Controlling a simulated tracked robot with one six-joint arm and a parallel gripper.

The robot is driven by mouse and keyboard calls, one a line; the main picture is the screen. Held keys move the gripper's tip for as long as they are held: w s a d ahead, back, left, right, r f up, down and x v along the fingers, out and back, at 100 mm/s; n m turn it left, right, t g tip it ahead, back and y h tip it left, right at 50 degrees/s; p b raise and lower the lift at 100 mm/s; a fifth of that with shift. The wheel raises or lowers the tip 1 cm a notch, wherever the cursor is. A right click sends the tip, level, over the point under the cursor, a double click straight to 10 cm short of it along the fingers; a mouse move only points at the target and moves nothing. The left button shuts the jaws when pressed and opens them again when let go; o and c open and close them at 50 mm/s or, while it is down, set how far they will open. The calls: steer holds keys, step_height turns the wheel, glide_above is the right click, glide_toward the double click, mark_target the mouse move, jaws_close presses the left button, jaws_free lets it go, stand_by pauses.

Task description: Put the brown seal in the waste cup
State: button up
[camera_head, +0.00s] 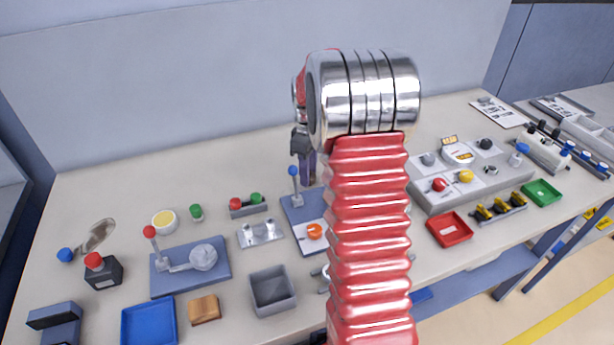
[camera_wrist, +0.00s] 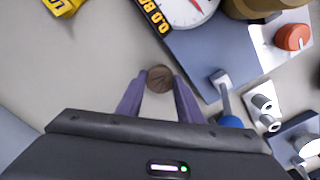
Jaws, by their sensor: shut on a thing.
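A small round brown seal (camera_wrist: 159,78) sits between the fingertips of my gripper (camera_wrist: 159,84) in the wrist view. The purple fingers are shut on it. In the head view my gripper (camera_head: 307,168) points down behind the blue plate with the blue-knobbed lever, partly hidden by my red arm; the seal cannot be made out there. No thing is plainly marked as the waste cup. A grey open square container (camera_head: 272,290) stands at the front of the bench, and a round white pot with a yellow top (camera_head: 164,221) stands at the back left.
In the wrist view a dial gauge (camera_wrist: 190,8) and a blue plate (camera_wrist: 205,55) are close to the fingers on the right. A blue-knobbed lever (camera_head: 293,172) stands beside my gripper. A blue tray (camera_head: 149,322) and a red tray (camera_head: 450,230) lie farther off.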

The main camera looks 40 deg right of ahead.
step_height(320, 180, up, 10)
stand_by(0.6)
stand_by(0.4)
